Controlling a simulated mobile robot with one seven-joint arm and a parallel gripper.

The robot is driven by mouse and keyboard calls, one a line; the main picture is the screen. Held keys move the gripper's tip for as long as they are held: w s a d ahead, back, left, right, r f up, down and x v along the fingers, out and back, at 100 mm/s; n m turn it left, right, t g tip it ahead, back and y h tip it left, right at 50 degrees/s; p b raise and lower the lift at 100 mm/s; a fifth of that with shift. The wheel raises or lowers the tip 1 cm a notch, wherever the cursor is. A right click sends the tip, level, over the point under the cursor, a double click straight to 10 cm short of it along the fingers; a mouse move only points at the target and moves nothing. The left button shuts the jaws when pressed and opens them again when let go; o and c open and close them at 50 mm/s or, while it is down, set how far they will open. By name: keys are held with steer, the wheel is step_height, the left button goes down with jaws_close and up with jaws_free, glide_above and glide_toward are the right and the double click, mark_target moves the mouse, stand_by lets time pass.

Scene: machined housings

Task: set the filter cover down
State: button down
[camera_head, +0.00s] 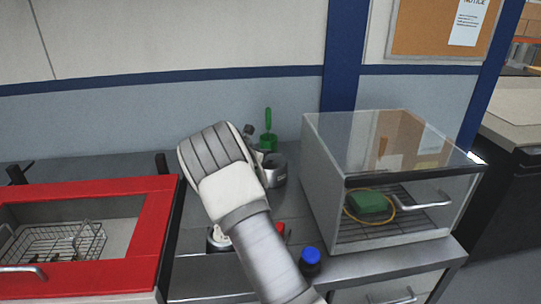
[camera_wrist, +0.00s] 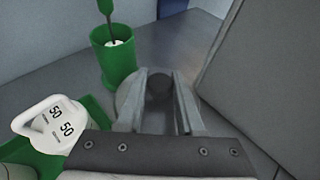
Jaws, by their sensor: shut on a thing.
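In the wrist view my gripper (camera_wrist: 168,100) is shut on a grey metal part, which I take to be the filter cover (camera_wrist: 126,98). The part has a rounded edge and a dark round recess, and the jaws cover much of it. I cannot tell whether its underside touches anything. In the head view my arm hides the jaws. A grey round metal piece (camera_head: 277,171) shows just right of the arm there; I cannot tell if it is the held part.
A green cup (camera_wrist: 114,58) holding a green-handled tool stands close behind my gripper. A white container marked 50 (camera_wrist: 52,124) is at left. A clear-fronted cabinet (camera_head: 325,160) stands right, a blue-capped bottle (camera_head: 310,257) in front, a red-framed basin (camera_head: 155,225) left.

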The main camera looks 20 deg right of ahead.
steer(key=c, duration=0.5)
jaws_free()
steer(key=shift+c, duration=0.2)
